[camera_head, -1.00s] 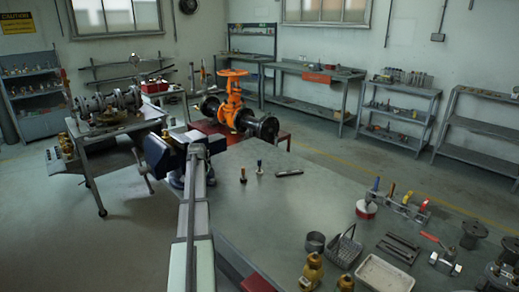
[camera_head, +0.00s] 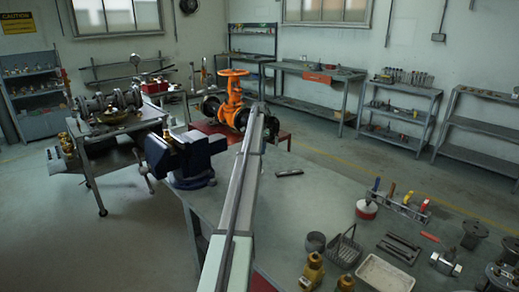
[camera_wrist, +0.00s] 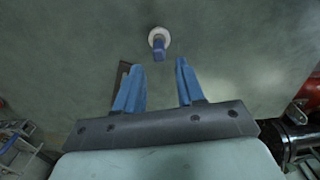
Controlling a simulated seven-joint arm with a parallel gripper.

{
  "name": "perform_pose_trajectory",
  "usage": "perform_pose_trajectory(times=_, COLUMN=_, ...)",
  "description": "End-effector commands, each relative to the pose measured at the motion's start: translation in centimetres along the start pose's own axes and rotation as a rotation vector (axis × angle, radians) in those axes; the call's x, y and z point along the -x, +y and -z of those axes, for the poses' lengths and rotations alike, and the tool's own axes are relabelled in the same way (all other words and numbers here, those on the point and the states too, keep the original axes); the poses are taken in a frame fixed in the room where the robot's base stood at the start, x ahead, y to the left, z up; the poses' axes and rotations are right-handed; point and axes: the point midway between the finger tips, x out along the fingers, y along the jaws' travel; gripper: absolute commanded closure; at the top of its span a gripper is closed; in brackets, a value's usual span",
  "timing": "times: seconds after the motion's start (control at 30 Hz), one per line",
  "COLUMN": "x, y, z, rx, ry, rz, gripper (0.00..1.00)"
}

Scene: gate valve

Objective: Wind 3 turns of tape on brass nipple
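A small brass piece (camera_head: 167,135), probably the nipple, stands upright at the jaws of the blue vise (camera_head: 185,160) on the left of the bench. In the wrist view my gripper (camera_wrist: 158,66) is open and empty, its two blue fingers apart above the grey bench top (camera_wrist: 225,70). A small white disc with a blue stem (camera_wrist: 158,42) is on the bench just beyond the fingertips, roughly centred between them. I cannot tell whether it is the tape. In the head view my arm hides my gripper and the bench under it.
A dark flat strip (camera_wrist: 122,80) lies partly behind the left finger. A dark bar (camera_head: 289,173) lies right of my arm. A tool rack (camera_head: 402,205), wire basket (camera_head: 343,248) and white tray (camera_head: 384,275) stand at the right. The orange valve (camera_head: 234,100) is beyond.

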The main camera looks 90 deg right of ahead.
Motion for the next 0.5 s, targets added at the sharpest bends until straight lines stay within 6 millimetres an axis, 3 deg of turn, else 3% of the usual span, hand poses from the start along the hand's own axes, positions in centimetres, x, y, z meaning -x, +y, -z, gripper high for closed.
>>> perform_pose_trajectory(times=0.5, x=-1.9, y=0.2, z=0.2, rx=-0.003, ry=0.001, rz=-0.001, gripper=0.62)
